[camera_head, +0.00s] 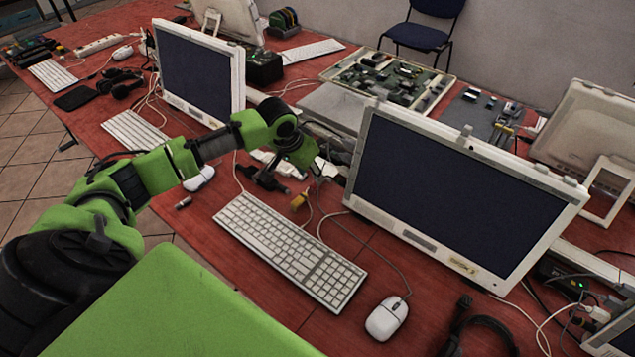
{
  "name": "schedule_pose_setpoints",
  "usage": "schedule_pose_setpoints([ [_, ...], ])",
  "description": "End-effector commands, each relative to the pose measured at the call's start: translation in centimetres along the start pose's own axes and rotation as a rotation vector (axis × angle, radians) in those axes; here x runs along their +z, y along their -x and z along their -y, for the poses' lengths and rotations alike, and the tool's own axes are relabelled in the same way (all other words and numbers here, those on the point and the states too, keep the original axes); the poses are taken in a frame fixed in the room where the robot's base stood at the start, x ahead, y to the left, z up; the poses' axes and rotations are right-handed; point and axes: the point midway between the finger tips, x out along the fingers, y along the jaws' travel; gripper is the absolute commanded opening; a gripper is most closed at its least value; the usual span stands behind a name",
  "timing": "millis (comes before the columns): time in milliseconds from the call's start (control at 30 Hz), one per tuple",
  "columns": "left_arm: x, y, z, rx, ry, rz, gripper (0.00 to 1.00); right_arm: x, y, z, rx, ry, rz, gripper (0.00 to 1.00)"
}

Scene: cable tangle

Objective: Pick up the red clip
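I cannot make out a red clip in the head view; a red one is hard to tell from the red tabletop. My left arm comes in from the left, and my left gripper (264,180) points down between the two monitors, just behind the white keyboard (290,248). Its dark fingers are small and blend with the things around them, so their opening is unclear. A small yellow-orange piece (300,199) lies on the table just right of the gripper. A small dark cylinder (183,203) lies to its left. My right gripper is not in view.
A large monitor (455,195) stands right of the gripper and another monitor (197,75) stands behind my arm. Loose cables lie around a white mouse (387,318). A tray of electronic parts (447,84) lies at the back. Bare red tabletop shows between keyboard and monitor.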

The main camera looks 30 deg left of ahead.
Motion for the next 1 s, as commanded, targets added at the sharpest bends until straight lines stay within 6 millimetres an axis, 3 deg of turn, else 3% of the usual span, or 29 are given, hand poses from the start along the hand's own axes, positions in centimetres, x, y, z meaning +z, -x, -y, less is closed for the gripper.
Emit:
schedule_pose_setpoints([
  [267, 0.1, -2.2, 0.0, 0.000, 0.000, 0.001, 0.33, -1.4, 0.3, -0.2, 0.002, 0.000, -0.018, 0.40],
  [533, 0.2, -6.0, 0.2, 0.000, 0.000, 0.000, 0.33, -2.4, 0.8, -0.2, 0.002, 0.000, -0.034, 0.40],
  [833, 0.2, -6.6, 0.2, -0.001, -0.001, -0.001, 0.33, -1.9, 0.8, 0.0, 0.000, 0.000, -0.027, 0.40],
  [1000, 0.2, -6.6, 0.2, -0.001, -0.001, -0.001, 0.06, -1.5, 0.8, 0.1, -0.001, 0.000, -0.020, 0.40],
])
